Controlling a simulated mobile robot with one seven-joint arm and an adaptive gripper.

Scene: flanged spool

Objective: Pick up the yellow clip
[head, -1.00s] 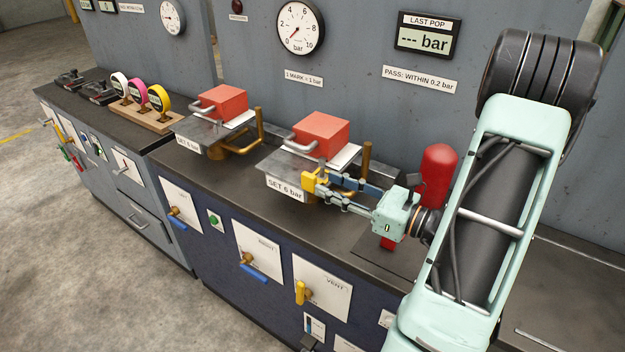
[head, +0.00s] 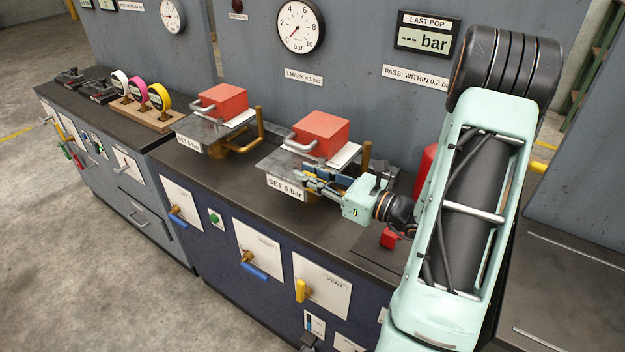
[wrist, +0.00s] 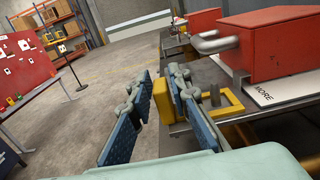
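The yellow clip (wrist: 163,101) shows in the wrist view as an upright yellow block at the edge of the metal plate, between my fingertips. A yellow bar (wrist: 227,106) shows behind the right finger; I cannot tell if it is part of the clip. My gripper (wrist: 160,90) is open, with one blue-padded finger on each side of the block. A gap shows on the left; contact on the right is unclear. In the head view my gripper (head: 309,178) is at the front right of the "SET 6 bar" plate (head: 278,164) and hides the clip.
A red block (head: 320,134) with a grey handle sits on the plate, close beside my gripper. A brass post (head: 367,155) stands to its right. A second plate with a red block (head: 222,101) stands further left. Bench top between the two stations is clear.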

